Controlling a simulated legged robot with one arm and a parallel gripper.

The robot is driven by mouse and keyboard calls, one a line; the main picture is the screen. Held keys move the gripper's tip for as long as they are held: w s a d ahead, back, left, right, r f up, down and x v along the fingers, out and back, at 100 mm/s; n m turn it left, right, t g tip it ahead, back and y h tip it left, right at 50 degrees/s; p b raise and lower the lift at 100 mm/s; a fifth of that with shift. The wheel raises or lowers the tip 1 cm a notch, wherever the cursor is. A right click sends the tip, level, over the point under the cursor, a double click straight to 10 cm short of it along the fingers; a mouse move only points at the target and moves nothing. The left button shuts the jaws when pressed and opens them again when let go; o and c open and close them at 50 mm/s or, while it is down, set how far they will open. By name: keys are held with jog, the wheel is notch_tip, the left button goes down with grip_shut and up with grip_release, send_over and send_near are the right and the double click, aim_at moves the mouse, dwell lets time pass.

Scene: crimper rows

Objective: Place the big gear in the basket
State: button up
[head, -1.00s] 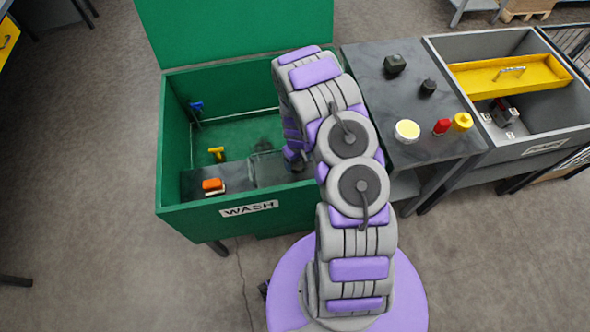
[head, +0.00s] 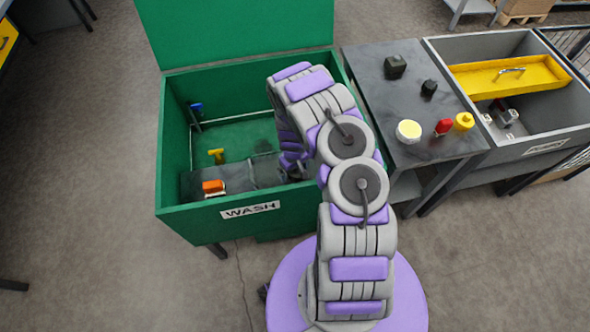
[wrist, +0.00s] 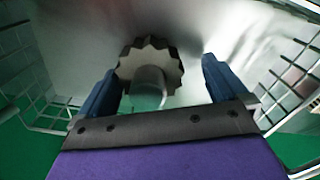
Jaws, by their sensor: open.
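In the wrist view, a grey toothed gear (wrist: 168,60) with a round hub (wrist: 148,80) lies ahead of my gripper (wrist: 160,72). The two blue fingers are open and apart, with the hub between them; I see a gap on the right side, and the left finger is closer. In the head view my gripper is down inside the green wash bin (head: 172,125), mostly covered by my arm. The gear is not clear in the head view. Wire mesh (wrist: 22,62) shows on both sides in the wrist view; I cannot tell whether it is the basket.
The bin also holds an orange-topped item (head: 213,187), a yellow item (head: 216,156) and a blue item (head: 196,107). A dark table (head: 440,148) with several small items stands to the right. Beyond it is a grey bin (head: 555,125) with a yellow tray (head: 510,75).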

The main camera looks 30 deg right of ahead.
jog(key=shift+a+r, duration=0.1)
jog(key=shift+a, duration=0.35)
jog(key=r, duration=0.2)
jog(key=d+r+p, duration=0.1)
jog(key=r, duration=0.1)
jog(key=d+r, duration=0.1)
jog(key=r, duration=0.1)
jog(key=shift+p, duration=0.35)
notch_tip(320, 180, up, 5)
jog(key=a, duration=0.2)
notch_tip(320, 180, up, 11)
send_over(292, 176)
jog(key=s+a+r+m, duration=0.1)
jog(key=s+a+r, duration=0.35)
jog(key=r, duration=0.35)
jog(key=s+a+r, duration=0.3)
jog(key=s+r, duration=0.2)
jog(key=r, duration=0.3)
jog(key=s+a+r, duration=0.1)
jog(key=s+r, duration=0.2)
jog(key=s, duration=0.4)
jog(key=s+a+r+g, duration=0.1)
jog(key=s+a+r, duration=0.1)
jog(key=s+r, duration=0.2)
jog(key=s+a+r, duration=0.1)
jog(key=s+r, duration=0.3)
jog(key=s, duration=0.6)
jog(key=shift+s+a+g+p, duration=0.15)
jog(key=shift+a+g+p, duration=0.05)
jog(key=shift+g+p, duration=0.2)
